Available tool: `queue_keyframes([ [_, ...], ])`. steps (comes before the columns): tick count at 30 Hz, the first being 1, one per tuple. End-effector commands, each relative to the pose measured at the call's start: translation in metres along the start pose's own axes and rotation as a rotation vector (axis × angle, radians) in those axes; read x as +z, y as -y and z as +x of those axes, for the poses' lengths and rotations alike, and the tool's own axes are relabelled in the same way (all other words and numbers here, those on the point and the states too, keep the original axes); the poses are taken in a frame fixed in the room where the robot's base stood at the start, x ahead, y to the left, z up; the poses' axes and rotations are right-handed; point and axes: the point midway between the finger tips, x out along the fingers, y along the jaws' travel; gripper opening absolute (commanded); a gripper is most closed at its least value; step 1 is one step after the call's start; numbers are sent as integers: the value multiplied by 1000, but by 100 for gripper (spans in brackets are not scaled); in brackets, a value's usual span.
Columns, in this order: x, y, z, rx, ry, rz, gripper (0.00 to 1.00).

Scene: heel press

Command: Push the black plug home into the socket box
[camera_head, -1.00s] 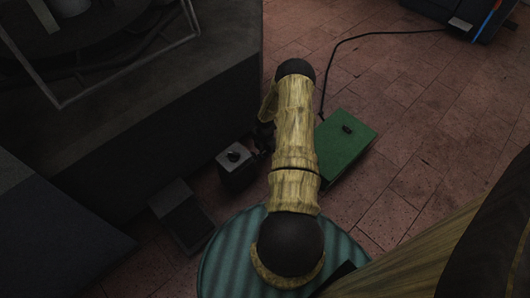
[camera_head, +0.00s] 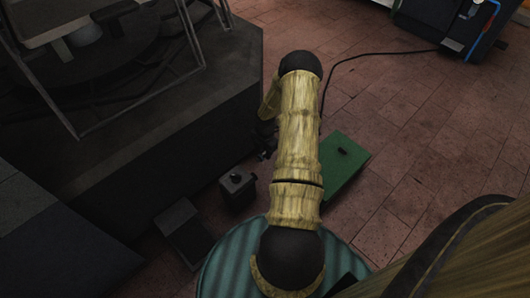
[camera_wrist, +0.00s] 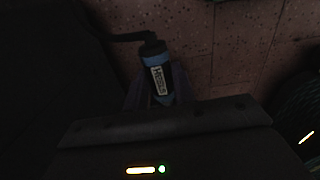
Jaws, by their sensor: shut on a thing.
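In the wrist view my gripper (camera_wrist: 155,92) is shut on a dark cylindrical thing (camera_wrist: 152,53) with blue bands and a white printed label. I take this to be the black plug; a black cable bends away from its top to the left. In the head view my gripper is a dark shape (camera_head: 264,146) partly hidden behind my arm, above the floor beside the dark platform. A small grey box (camera_head: 237,194) with a round black top piece stands below it on the floor. I cannot tell whether this is the socket box, or whether the plug touches anything.
A green box (camera_head: 343,180) with a small black piece on top lies right of my arm. A black cable (camera_head: 372,53) runs to a dark machine (camera_head: 452,25). A dark platform (camera_head: 170,130) blocks the left. A dark wedge-shaped block (camera_head: 183,232) stands below. Brick floor is open at right.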

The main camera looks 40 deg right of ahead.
Motion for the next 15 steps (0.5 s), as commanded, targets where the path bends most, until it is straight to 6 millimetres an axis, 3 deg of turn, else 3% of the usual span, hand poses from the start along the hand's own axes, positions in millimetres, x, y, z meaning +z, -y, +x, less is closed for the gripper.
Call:
queue_keyframes([
  [15,6,0,0,0,0,1,0],
])
